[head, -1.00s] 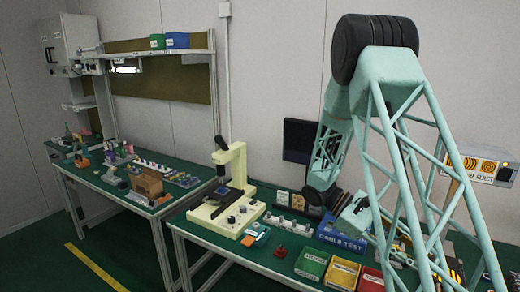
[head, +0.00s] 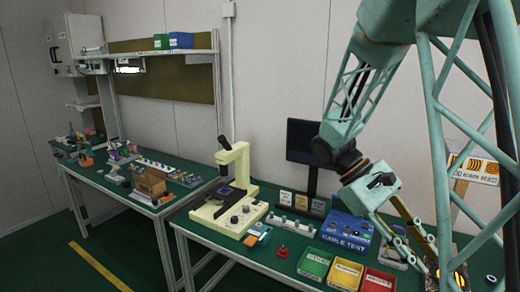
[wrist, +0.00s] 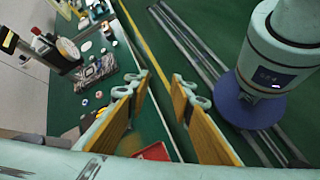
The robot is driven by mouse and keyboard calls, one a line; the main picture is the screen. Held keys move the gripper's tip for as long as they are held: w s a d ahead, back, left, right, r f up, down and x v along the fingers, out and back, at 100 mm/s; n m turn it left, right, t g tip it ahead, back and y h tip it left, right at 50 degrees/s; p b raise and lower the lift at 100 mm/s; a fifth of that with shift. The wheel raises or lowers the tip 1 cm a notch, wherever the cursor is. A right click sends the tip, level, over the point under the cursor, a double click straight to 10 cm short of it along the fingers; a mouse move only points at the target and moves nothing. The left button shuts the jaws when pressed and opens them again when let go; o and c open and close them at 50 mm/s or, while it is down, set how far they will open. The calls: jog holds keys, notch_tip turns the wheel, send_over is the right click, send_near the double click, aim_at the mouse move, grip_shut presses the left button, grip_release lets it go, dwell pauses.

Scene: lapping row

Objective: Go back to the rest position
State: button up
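My gripper (head: 428,254) hangs over the right part of the near bench, pointing down and to the right. In the wrist view, my gripper (wrist: 161,84) shows two yellow-padded fingers spread apart with nothing between them. It holds no object. A red bin (wrist: 152,152) shows below and between the fingers. My arm is bent, with its upper links raised on the right side of the head view.
The bench holds a green bin (head: 314,263), a yellow bin (head: 345,274), a red bin (head: 378,281), a blue cable test box (head: 346,231) and a cream microscope-like stand (head: 230,208). A dark monitor (head: 302,141) stands behind. A dial gauge (wrist: 68,48) shows in the wrist view.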

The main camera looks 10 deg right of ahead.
jog(key=s+a+r+m+t+y, duration=0.1)
jog(key=s+a+r+t+y, duration=0.2)
jog(key=s+a, duration=0.6)
jog(key=s+a+r+m+t+y, duration=0.2)
jog(key=s+a+r+t+y, duration=0.2)
jog(key=s+a+r+t, duration=0.4)
jog(key=shift+s+a+r, duration=0.55)
jog(key=shift+s+a, duration=0.1)
jog(key=shift+a, duration=1.7)
